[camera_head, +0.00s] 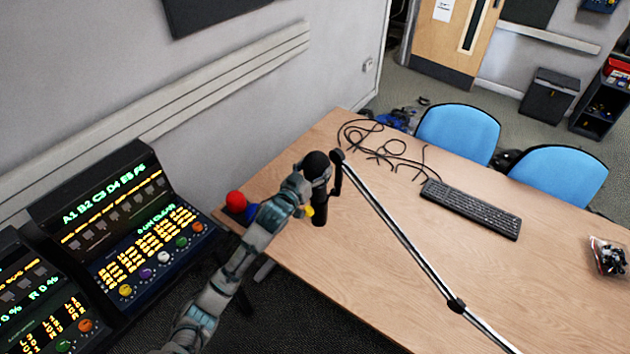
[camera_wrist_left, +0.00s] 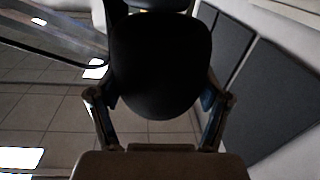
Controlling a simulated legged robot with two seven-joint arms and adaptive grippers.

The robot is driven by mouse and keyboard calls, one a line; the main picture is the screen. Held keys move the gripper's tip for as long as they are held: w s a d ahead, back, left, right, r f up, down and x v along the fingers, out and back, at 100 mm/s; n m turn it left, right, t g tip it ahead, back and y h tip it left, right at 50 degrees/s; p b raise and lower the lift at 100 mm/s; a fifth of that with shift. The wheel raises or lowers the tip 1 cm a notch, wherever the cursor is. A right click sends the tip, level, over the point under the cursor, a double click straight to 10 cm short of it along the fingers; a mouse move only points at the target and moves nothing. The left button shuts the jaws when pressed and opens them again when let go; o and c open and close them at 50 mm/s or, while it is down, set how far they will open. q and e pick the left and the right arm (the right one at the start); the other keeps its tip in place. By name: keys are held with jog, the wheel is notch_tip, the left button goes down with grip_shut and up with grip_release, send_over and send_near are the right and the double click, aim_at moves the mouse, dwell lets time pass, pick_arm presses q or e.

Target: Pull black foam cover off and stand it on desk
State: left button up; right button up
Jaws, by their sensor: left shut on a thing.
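The black foam cover (camera_head: 316,164) is a dark round ball at the top of a black microphone (camera_head: 320,207) on a boom arm above the desk (camera_head: 400,258). My left gripper (camera_head: 304,184) is at the foam cover, reaching from the left. In the left wrist view the foam cover (camera_wrist_left: 160,65) fills the space between the two fingers of my left gripper (camera_wrist_left: 158,105), which are shut on it. The cover appears to be still on the microphone; the exact join is hidden by the gripper. My right gripper is not in view.
The boom arm (camera_head: 410,250) runs from the microphone to the lower right across the desk. A keyboard (camera_head: 470,208) and a black cable (camera_head: 375,145) lie on the desk. Red (camera_head: 236,199) and blue (camera_head: 251,212) balls are at its left edge. Bare desk lies below the microphone.

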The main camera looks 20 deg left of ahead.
aim_at(316, 156)
pick_arm(q)
notch_tip(316, 156, up, 8)
jog(key=shift+d+r, duration=0.1)
jog(key=shift+r, duration=0.65)
jog(key=shift+r+p, duration=1.35)
jog(key=shift+p, duration=0.1)
notch_tip(316, 156, up, 7)
jog(key=p, duration=0.6)
jog(key=shift+f+p, duration=0.2)
jog(key=shift+p, duration=0.2)
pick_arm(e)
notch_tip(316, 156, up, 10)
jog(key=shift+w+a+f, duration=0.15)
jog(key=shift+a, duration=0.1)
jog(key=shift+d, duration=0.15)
